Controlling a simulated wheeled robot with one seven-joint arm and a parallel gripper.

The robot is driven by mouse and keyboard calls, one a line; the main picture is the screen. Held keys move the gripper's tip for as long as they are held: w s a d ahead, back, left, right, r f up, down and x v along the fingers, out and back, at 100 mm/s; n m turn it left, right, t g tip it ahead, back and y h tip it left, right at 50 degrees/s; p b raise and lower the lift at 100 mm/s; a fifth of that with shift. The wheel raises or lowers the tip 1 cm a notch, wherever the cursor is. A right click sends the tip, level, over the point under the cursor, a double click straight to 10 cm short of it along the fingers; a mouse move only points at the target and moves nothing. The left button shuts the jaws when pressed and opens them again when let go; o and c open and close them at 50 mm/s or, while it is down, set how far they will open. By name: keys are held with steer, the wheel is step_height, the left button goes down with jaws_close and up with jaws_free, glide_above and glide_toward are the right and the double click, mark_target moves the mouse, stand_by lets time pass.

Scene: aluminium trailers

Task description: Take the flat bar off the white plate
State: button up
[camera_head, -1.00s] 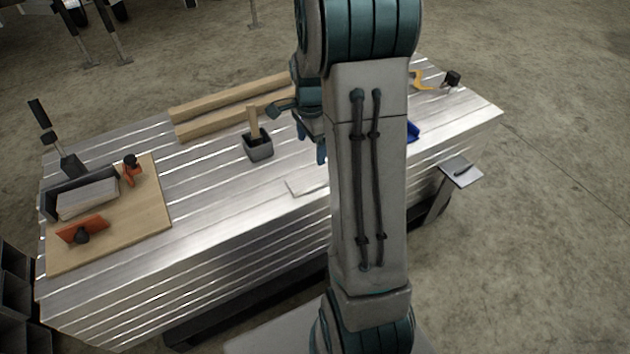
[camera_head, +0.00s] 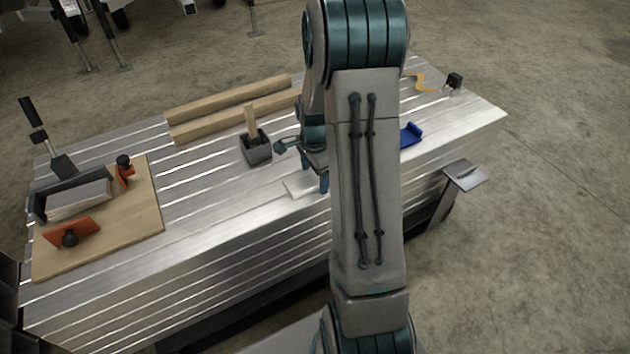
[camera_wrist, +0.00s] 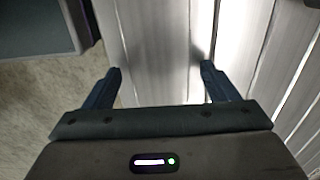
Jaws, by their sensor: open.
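A white plate (camera_head: 300,187) lies flat near the front edge of the aluminium trailer bed, partly hidden by my arm. I cannot make out the flat bar in either view; my arm covers the area to the right of the plate's visible part. My gripper (camera_head: 323,183) is low over the bed, at the right side of the plate's visible part, mostly behind my arm. In the wrist view my gripper (camera_wrist: 160,72) has its two fingers spread wide, with nothing held between them. Pale metal shows below them, with no clear plate edge.
A dark grey box (camera_head: 256,151) with a wooden piece stands behind the plate. Wooden beams (camera_head: 230,105) lie at the back. A wooden board (camera_head: 140,215) carries orange-handled tools at left. A blue object (camera_head: 411,134) lies right of my arm. Bare bed lies between board and plate.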

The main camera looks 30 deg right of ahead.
steer(key=shift+r, duration=0.1)
steer(key=c, duration=1.5)
steer(key=shift+o, duration=0.2)
steer(key=shift+r, duration=0.1)
